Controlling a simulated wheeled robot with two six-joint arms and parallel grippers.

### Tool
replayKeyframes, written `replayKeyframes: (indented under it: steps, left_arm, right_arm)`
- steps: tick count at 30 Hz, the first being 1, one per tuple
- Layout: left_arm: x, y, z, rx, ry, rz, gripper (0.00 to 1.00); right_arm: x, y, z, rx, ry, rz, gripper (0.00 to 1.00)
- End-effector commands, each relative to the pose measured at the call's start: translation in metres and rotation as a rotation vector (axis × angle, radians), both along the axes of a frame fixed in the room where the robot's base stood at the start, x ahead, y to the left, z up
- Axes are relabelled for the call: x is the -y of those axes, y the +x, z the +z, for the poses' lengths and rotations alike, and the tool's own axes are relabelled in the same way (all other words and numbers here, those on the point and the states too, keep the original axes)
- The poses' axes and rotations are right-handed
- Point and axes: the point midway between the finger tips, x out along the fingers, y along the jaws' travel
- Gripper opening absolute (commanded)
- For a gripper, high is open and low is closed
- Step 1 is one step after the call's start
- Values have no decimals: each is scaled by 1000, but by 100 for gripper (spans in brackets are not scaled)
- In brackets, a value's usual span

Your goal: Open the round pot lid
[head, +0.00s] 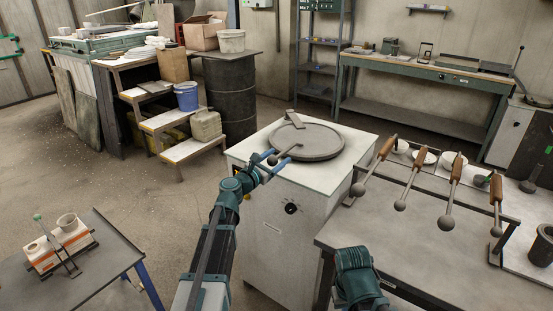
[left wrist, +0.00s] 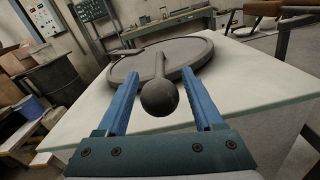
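The round grey pot lid (head: 318,143) lies flat on top of the white furnace cabinet (head: 250,152). A handle with a ball knob (head: 273,159) sticks out from the lid toward my left gripper. My left gripper (head: 268,165) is open at the near left edge of the cabinet top. In the left wrist view the lid (left wrist: 205,50) lies ahead, and the knob (left wrist: 159,97) sits between the two blue fingers, with a gap on both sides. My right arm shows at the bottom of the head view, but its fingers cannot be made out.
Several ladles with wooden handles (head: 413,180) lie on a rack over the grey table (head: 400,225) at right. A small table (head: 95,275) with a mould (head: 62,240) stands at lower left. A black drum (head: 231,90) stands behind. The floor left of the cabinet is clear.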

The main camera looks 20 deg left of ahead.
Motion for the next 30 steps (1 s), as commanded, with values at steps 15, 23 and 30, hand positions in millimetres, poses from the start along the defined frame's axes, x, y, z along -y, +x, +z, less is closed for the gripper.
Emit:
replayKeyframes:
  steps: [15,23,30]
  left_arm:
    - [0,0,0,0,0,0,0]
    - [0,0,0,0,0,0,0]
    - [0,0,0,0,0,0,0]
  right_arm:
    - [0,0,0,0,0,0,0]
    - [0,0,0,0,0,0,0]
    - [0,0,0,0,0,0,0]
